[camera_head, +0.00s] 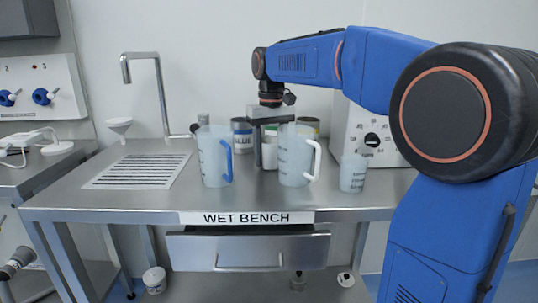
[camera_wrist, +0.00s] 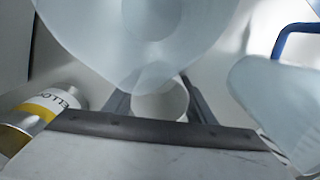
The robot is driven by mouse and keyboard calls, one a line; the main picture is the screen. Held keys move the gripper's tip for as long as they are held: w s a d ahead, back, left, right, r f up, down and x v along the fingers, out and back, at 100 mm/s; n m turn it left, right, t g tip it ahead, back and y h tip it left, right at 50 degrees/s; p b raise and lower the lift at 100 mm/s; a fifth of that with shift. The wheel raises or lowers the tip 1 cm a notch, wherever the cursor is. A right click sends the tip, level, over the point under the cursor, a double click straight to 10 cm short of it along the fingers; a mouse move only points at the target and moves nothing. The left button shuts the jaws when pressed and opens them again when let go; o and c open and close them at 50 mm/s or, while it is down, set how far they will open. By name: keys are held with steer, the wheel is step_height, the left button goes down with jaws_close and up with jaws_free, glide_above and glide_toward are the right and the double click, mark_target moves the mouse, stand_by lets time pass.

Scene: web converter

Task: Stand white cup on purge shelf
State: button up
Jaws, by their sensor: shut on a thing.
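The white cup (camera_head: 269,155) is on or just above the wet bench, partly hidden behind the white-handled jug. In the wrist view the white cup (camera_wrist: 160,104) shows between two grey fingers, partly covered by the large translucent jug in front. My gripper (camera_head: 267,147) points down between two jugs and is shut on the white cup; in the wrist view my gripper (camera_wrist: 160,108) has a finger on each side of it. Whether the cup touches the bench cannot be told. I cannot identify a purge shelf in either view.
The blue-handled jug (camera_head: 213,158), white-handled jug (camera_head: 292,158) and small beaker (camera_head: 353,174) crowd around my gripper. A can (camera_head: 242,137) and another can (camera_head: 310,124) stand behind. The tap (camera_head: 160,85) and drain grate (camera_head: 137,171) are left. The bench's front strip is clear.

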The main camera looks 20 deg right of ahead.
steer(key=shift+f, duration=0.15)
steer(key=o, duration=0.7)
steer(key=shift+f, duration=0.1)
steer(key=o, duration=0.4)
